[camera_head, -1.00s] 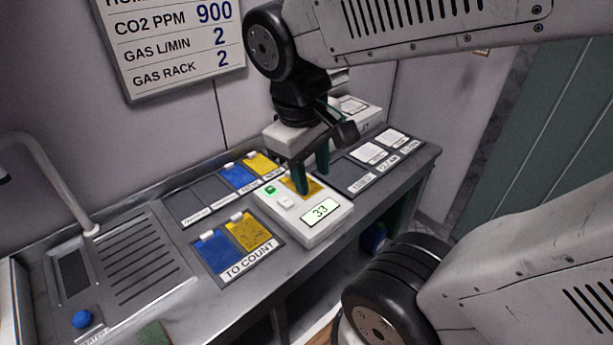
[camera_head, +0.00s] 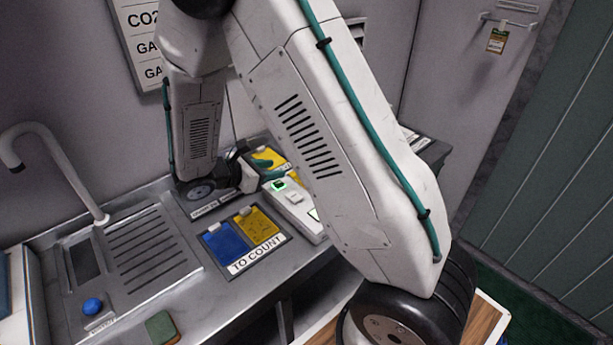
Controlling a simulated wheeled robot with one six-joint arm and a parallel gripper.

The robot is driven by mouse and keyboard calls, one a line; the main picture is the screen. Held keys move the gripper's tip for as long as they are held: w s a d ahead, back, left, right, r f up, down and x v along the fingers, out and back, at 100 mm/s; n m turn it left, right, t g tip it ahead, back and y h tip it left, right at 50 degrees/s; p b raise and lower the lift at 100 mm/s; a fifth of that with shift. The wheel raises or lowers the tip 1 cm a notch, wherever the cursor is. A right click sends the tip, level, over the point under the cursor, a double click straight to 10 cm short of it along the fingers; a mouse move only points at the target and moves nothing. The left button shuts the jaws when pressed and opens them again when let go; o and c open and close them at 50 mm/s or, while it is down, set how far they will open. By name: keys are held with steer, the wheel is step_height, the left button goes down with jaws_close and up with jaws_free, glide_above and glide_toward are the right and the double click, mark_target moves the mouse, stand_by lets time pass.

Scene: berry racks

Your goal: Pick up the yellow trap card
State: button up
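Yellow cards show in several places. One (camera_head: 258,226) lies beside a blue card (camera_head: 226,247) in the TO COUNT tray (camera_head: 258,257). Another (camera_head: 274,153) lies in the back tray, and a bit of yellow shows on the white counting device (camera_head: 300,208) behind my arm. My gripper (camera_head: 268,168) is low over the back tray, pointing right, just in front of the back yellow card. Its two green fingers look apart, with nothing seen between them. Whether they touch the card I cannot tell.
A sink tap (camera_head: 50,160) and ribbed drainer stand at the left, with a blue button (camera_head: 92,306) and a green pad (camera_head: 162,328) nearby. A wall sign (camera_head: 140,40) hangs behind. Bare worktop lies around the TO COUNT tray.

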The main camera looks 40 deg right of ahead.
mark_target(295, 167)
steer(key=shift+w+d+f, duration=0.1)
steer(key=shift+w+f, duration=0.05)
steer(key=shift+f, duration=0.25)
steer(key=x, duration=0.7)
steer(key=shift+d, duration=0.3)
jaws_close()
